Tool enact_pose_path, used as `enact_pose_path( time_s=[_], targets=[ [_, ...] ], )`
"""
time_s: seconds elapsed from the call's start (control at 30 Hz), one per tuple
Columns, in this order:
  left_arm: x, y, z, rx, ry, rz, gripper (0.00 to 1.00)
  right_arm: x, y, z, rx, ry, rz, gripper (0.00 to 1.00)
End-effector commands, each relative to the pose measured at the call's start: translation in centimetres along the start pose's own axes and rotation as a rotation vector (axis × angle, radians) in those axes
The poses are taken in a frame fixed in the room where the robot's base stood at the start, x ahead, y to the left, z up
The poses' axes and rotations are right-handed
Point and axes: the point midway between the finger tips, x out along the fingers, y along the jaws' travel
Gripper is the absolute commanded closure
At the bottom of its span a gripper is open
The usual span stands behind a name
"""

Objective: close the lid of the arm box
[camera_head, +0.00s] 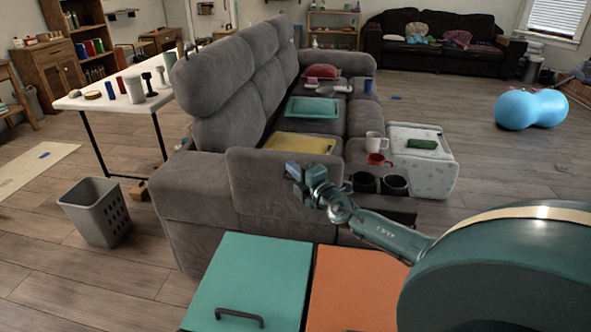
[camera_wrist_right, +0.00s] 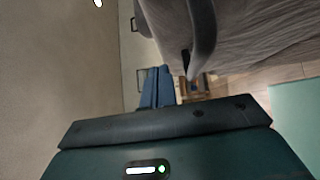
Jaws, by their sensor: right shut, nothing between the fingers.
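The arm box seems to be the near arm of the grey sofa, with two dark cup holders (camera_head: 379,183) at its right end. A grey padded panel (camera_head: 262,195), which looks like its lid, stands raised at this arm; its exact angle is hard to judge. My right gripper (camera_head: 293,171) is at the panel's upper right part in the head view; I cannot tell whether it touches. Its blue fingers (camera_wrist_right: 156,87) are together and empty in the wrist view. The inside of the box is hidden. My left gripper is not in view.
A teal panel (camera_head: 250,275) with a black handle and an orange panel (camera_head: 350,285) lie in front. A grey basket (camera_head: 97,212) stands left. A white mug (camera_head: 375,143) and red cup (camera_head: 378,160) stand beyond the cup holders.

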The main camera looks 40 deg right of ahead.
Motion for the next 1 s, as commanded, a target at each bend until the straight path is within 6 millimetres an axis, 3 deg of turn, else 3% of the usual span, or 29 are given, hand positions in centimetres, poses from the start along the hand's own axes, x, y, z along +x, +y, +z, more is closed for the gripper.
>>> enact_pose_path(
  time_s=[0.23,0.67,1.0],
  targets=[
    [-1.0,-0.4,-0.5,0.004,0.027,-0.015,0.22,0.9,0.0,0.9,0.000,0.001,-0.001,1.00],
    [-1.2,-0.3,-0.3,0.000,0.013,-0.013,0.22,1.1,0.3,1.2,0.010,0.000,-0.010,1.00],
    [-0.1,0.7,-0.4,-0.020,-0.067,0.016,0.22,4.3,2.0,4.4,0.128,-0.004,-0.123,1.00]
  ],
)
